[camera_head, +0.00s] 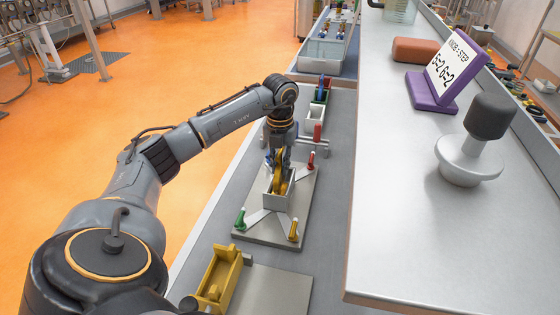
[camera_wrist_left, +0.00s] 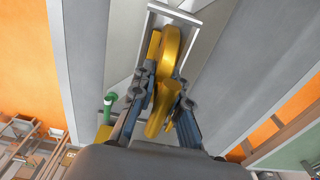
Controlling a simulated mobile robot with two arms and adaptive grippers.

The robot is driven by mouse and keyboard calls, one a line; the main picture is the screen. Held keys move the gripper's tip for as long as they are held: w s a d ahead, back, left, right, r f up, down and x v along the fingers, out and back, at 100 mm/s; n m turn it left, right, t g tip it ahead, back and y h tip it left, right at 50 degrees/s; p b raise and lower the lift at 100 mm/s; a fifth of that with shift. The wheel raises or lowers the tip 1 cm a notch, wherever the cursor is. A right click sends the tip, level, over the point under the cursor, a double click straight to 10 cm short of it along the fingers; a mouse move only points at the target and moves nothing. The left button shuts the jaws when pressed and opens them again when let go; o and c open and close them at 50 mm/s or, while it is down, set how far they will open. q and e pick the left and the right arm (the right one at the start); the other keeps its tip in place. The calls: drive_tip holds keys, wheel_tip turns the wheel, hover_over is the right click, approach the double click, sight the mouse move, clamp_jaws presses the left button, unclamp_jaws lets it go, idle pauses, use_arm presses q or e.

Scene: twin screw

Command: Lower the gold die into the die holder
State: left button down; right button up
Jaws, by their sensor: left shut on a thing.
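My left gripper (camera_head: 278,163) points down and is shut on the gold die (camera_head: 280,182), a curved, ring-like piece. The left wrist view shows the gold die (camera_wrist_left: 168,60) upright between the blue-grey fingers (camera_wrist_left: 160,108). The die holder (camera_head: 274,202) is a pale grey open box on a grey base plate. The die is over the holder, and its lower end seems to be within the holder's opening; how deep it sits is hidden. The holder's pale wall (camera_wrist_left: 182,18) shows behind the die in the left wrist view. My right gripper is not in view.
Green (camera_head: 240,220), yellow (camera_head: 293,230) and red (camera_head: 311,160) handles stand at the base plate's corners. A yellow bracket (camera_head: 218,280) is nearer me. A raised metal shelf (camera_head: 400,230) runs along the right, carrying a knobbed piece (camera_head: 470,160) and a purple sign stand (camera_head: 432,92).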

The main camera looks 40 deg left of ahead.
use_arm(q)
drive_tip(key=shift+f+b, duration=0.35)
drive_tip(key=shift+f, duration=0.15)
idle(0.8)
drive_tip(key=c, duration=1.3)
unclamp_jaws()
drive_tip(key=shift+o, duration=0.2)
wheel_tip(320, 180, up, 12)
drive_tip(key=shift+r, duration=0.1)
drive_tip(key=shift+s+f, duration=0.1)
drive_tip(key=shift+f, duration=0.1)
